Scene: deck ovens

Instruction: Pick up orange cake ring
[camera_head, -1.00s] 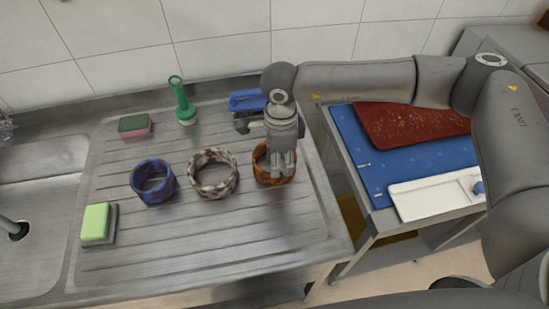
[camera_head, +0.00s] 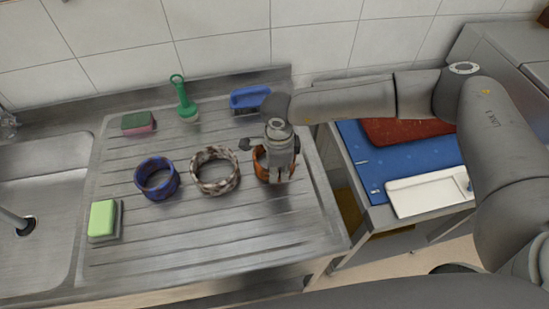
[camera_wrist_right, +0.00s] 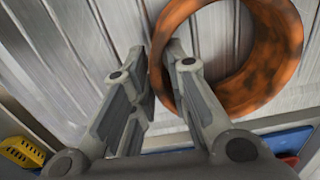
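The orange cake ring (camera_head: 261,164) stands on the ribbed steel drainboard, at the right of a row of rings. My right gripper (camera_head: 279,180) is over its right side in the head view and hides part of it. In the right wrist view the ring (camera_wrist_right: 285,45) is orange with dark blotches. The fingertips (camera_wrist_right: 158,55) are close together, one inside the ring and one outside, with its wall between them. They look shut on it. I cannot tell any lift off the drainboard. My left gripper is out of view.
A brown-white ring (camera_head: 233,180) stands close left, then a blue ring (camera_head: 146,184). Sponges (camera_head: 103,219), a green brush (camera_head: 186,103) and a blue-handled brush (camera_head: 250,97) lie around. The sink (camera_head: 45,200) is left; a cart with a blue mat (camera_head: 375,165) is right.

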